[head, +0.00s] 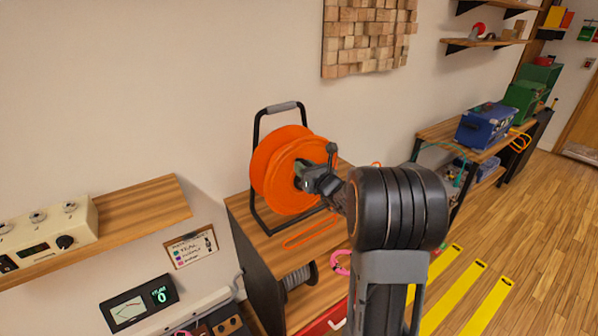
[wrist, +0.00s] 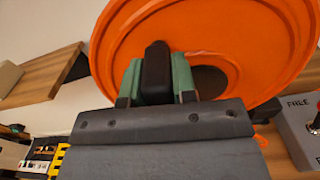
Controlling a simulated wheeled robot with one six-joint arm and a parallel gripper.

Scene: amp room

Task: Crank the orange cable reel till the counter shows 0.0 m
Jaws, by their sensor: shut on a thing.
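The orange cable reel (head: 285,160) stands in a black frame with a grey top grip on a wooden cabinet top. Its orange disc (wrist: 215,25) fills the top of the wrist view. My gripper (head: 308,178) is at the reel's face. In the wrist view my gripper (wrist: 157,80) has its green-grey fingers closed on both sides of a black crank handle (wrist: 157,68). A dark opening shows in the disc to the right of the handle. I cannot make out a counter reading in metres in either view.
A grey box marked "FREE" (wrist: 300,125) is at the wrist view's right edge. A wall shelf with a control box (head: 45,235) is at left, above a meter (head: 140,302) showing a green 0. A blue case (head: 487,125) sits on a right-hand bench. Open floor lies at right.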

